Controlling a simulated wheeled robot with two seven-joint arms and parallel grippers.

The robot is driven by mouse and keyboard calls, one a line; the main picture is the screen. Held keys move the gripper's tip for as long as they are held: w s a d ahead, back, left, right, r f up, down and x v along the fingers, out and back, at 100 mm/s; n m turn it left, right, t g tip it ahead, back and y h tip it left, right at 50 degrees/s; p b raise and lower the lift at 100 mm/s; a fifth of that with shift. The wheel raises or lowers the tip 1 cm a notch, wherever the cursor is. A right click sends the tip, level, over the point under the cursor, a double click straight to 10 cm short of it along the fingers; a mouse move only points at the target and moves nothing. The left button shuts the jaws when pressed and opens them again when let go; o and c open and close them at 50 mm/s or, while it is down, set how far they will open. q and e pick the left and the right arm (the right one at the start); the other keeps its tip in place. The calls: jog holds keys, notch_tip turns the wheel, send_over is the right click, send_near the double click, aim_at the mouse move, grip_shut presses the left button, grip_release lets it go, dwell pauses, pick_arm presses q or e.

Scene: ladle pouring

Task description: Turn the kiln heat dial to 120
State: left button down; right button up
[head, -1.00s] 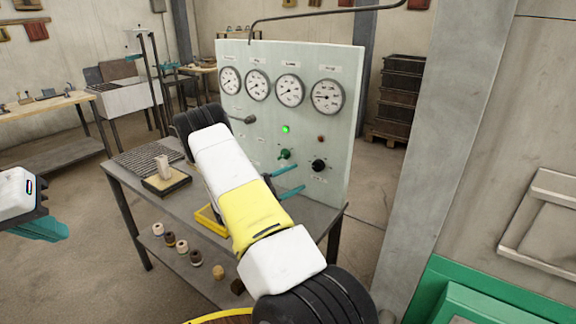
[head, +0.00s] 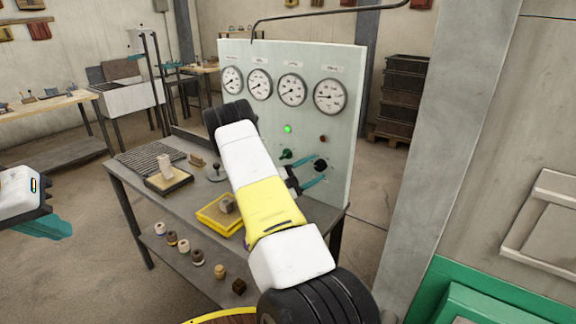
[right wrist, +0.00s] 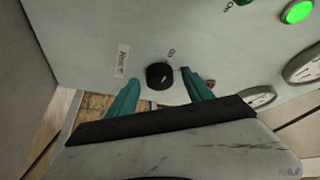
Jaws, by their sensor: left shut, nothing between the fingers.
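A black dial (head: 320,165) with a pale pointer mark sits at the lower right of the upright pale panel (head: 341,130). Its small labels are unreadable. In the right wrist view the dial (right wrist: 160,76) is centred between the fingertips of my right gripper (right wrist: 160,74). The fingers are open, with a gap on both sides of the dial. In the head view my right gripper (head: 315,172) is at the dial, its teal fingers pointing at the panel. My left gripper (head: 48,228) is shut and empty at the far left, away from the panel.
The panel also has a green knob (head: 286,154), a lit green lamp (head: 288,129), a red button (head: 323,139) and a row of round gauges (head: 330,95). A yellow tray (head: 212,215) is on the grey bench (head: 132,175). A grey pillar (head: 447,160) stands at right.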

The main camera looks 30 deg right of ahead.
grip_shut()
jog(key=shift+m, duration=0.3)
jog(key=m+y, duration=0.1)
jog(key=m, duration=0.1)
jog(key=m+g+y, duration=0.1)
jog(key=m, duration=0.1)
jog(key=shift+w+a+r+m, duration=0.1)
jog(key=shift+r+m, duration=0.2)
jog(key=shift+r, duration=0.05)
jog(key=m+y, duration=0.2)
jog(key=m, duration=0.1)
jog(key=m+t+y, duration=0.1)
jog(key=m, duration=0.1)
jog(key=shift+s+r, duration=0.2)
jog(key=shift+r, duration=0.1)
jog(key=m+y, duration=0.1)
jog(key=m+t+y, duration=0.2)
jog(key=m, duration=0.1)
jog(key=shift+s+d+r, duration=0.2)
jog(key=shift+s, duration=0.05)
jog(key=m+t, duration=0.1)
jog(key=m+t+y, duration=0.1)
jog(key=m+t, duration=0.1)
jog(key=shift+s+d+m+y, duration=0.1)
jog(key=shift+s+m+y, duration=0.2)
jog(key=shift+y, duration=0.1)
jog(key=shift+r, duration=0.1)
